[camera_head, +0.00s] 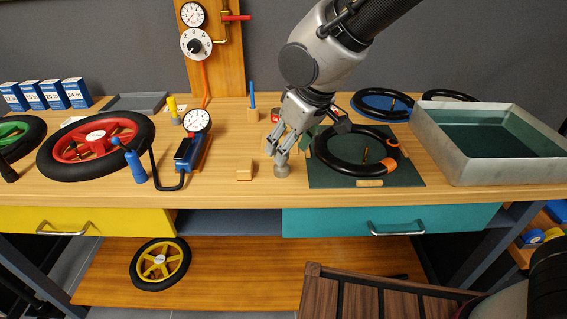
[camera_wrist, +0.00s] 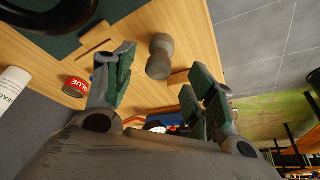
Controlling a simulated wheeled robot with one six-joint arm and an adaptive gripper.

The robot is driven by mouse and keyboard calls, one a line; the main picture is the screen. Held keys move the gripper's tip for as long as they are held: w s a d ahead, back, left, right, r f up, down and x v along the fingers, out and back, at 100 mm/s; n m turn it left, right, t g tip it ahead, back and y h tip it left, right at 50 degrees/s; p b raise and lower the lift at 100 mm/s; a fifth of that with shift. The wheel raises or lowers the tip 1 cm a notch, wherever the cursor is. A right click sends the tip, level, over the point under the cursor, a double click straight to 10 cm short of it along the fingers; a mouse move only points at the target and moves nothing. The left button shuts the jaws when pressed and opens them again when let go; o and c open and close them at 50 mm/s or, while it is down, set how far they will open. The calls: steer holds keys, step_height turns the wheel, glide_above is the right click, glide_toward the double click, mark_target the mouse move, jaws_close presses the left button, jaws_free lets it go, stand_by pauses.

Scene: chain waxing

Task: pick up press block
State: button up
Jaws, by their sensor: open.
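A grey, waisted block (camera_head: 282,171), most likely the press block, stands upright on the wooden bench near its front edge, left of the green mat. My gripper (camera_head: 277,148) points down at it, with its fingertips just above or beside its top. In the wrist view the block (camera_wrist: 160,57) shows whole, just beyond and between the open fingers of my gripper (camera_wrist: 158,78). I cannot tell whether a finger touches it. A small wooden block (camera_head: 244,170) sits to the left of it.
A black tyre ring (camera_head: 342,165) lies on the green mat (camera_head: 325,180) to the right. A grey metal tray (camera_head: 497,172) stands farther right. A blue pump (camera_head: 190,152) with a gauge and a red wheel (camera_head: 97,140) are left. A red glue tin (camera_wrist: 75,87) is close by.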

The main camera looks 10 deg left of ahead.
steer(key=x, duration=0.6)
steer(key=shift+f, duration=0.15)
steer(key=c, duration=1)
steer(key=shift+c, duration=0.2)
